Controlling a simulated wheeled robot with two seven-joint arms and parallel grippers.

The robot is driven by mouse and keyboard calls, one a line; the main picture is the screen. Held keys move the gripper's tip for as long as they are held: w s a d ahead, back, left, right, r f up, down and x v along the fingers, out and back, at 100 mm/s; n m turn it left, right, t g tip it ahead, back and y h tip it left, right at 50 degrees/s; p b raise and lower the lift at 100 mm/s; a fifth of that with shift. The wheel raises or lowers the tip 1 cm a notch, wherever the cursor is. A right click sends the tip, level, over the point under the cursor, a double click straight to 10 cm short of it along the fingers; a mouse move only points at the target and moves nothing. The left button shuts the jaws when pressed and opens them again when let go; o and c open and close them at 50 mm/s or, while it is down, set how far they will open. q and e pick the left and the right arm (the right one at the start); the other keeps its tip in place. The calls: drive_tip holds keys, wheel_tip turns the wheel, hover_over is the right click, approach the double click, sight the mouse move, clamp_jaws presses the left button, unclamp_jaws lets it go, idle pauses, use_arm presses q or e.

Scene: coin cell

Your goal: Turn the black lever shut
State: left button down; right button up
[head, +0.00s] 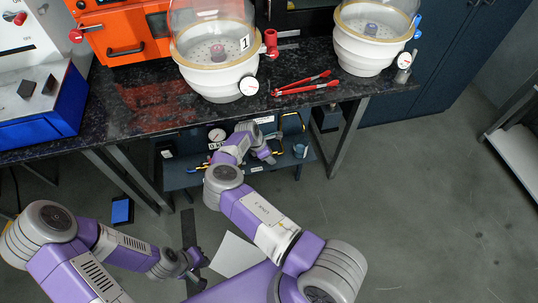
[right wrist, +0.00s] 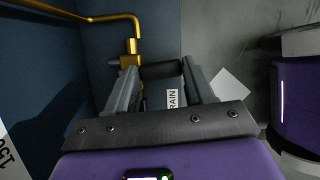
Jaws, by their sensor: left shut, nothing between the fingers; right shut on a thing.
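The black lever (right wrist: 162,70) sits between the two grey fingers of my right gripper (right wrist: 158,78) in the right wrist view. The gripper is shut on it. The lever points sideways to the right from a brass valve and pipe (right wrist: 132,48), across the pipe's downward run. In the head view my right gripper (head: 266,152) reaches to the low shelf under the bench, and the lever is not clearly visible there. My left gripper (head: 196,263) is shut and empty, low over the floor.
A label (right wrist: 172,99) reading "RAIN", partly covered, is beside the right fingers. The dark bench (head: 130,115) above the shelf carries an orange oven (head: 125,35), two white-based chambers and red tongs (head: 305,86). A gauge (head: 217,135) is left of my right gripper.

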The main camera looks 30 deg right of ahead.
drive_tip(key=shift+a, duration=0.1)
drive_tip(key=o, duration=1)
drive_tip(key=shift+o, duration=0.2)
drive_tip(key=shift+a+r+p, duration=0.1)
drive_tip(key=shift+r+p, duration=0.3)
drive_tip(key=shift+r, duration=0.05)
drive_tip(key=a, duration=0.4)
drive_tip(key=w+a+p, duration=0.1)
drive_tip(key=a, duration=0.3)
drive_tip(key=a+p, duration=0.1)
drive_tip(key=a, duration=0.3)
drive_tip(key=shift+w, duration=0.25)
